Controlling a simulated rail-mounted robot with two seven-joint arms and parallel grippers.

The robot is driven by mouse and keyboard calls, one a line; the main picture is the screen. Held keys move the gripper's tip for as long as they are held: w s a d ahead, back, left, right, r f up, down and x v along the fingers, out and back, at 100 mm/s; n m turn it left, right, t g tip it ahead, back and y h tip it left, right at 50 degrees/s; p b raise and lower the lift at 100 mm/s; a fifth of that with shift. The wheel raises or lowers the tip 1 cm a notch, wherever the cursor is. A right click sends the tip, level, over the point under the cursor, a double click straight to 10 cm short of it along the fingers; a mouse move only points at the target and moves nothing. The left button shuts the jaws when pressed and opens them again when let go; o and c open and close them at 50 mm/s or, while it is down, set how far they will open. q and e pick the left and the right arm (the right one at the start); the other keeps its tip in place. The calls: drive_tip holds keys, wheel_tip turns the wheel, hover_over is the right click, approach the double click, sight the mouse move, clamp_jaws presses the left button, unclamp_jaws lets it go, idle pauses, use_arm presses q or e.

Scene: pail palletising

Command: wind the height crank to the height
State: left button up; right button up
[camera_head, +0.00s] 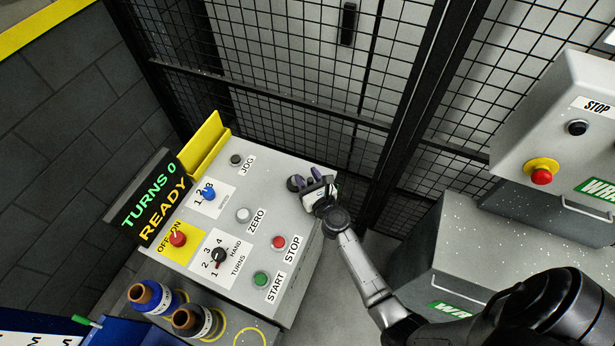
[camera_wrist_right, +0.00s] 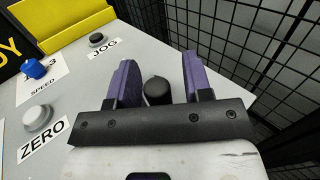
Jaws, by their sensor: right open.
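My right gripper (camera_head: 305,181) is open over the right edge of the grey control panel (camera_head: 262,190). In the right wrist view its two purple fingers (camera_wrist_right: 155,82) stand on either side of a black rounded knob (camera_wrist_right: 157,92). The knob looks like a crank handle, but its arm and base are hidden, so I cannot tell for sure. I cannot tell whether a finger touches it. The display (camera_head: 152,205) on the panel's left reads "TURNS 0 READY". No height mark shows. My left gripper is not in view.
The panel carries JOG (camera_head: 236,160), ZERO (camera_head: 243,215), STOP (camera_head: 278,242) and START (camera_head: 261,279) buttons, plus a blue speed knob (camera_head: 208,194). Spools (camera_head: 155,298) stand at lower left. A black mesh fence (camera_head: 290,80) runs close behind. Another grey cabinet (camera_head: 555,130) stands right.

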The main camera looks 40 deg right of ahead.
drive_tip(key=c, duration=0.3)
clamp_jaws()
drive_tip(key=shift+d+n+y, duration=0.2)
drive_tip(key=shift+n+y, duration=0.5)
drive_tip(key=shift+y, duration=0.4)
drive_tip(key=shift+w+d+n+t+y, duration=0.15)
drive_tip(key=shift+n+y, duration=0.15)
drive_tip(key=shift+y, duration=0.25)
drive_tip(key=shift+w+d+n+t+y, duration=0.15)
drive_tip(key=shift+n+y, duration=0.15)
drive_tip(key=shift+y, duration=0.25)
drive_tip(key=shift+s+a, duration=0.1)
drive_tip(key=shift+o, duration=1.5)
unclamp_jaws()
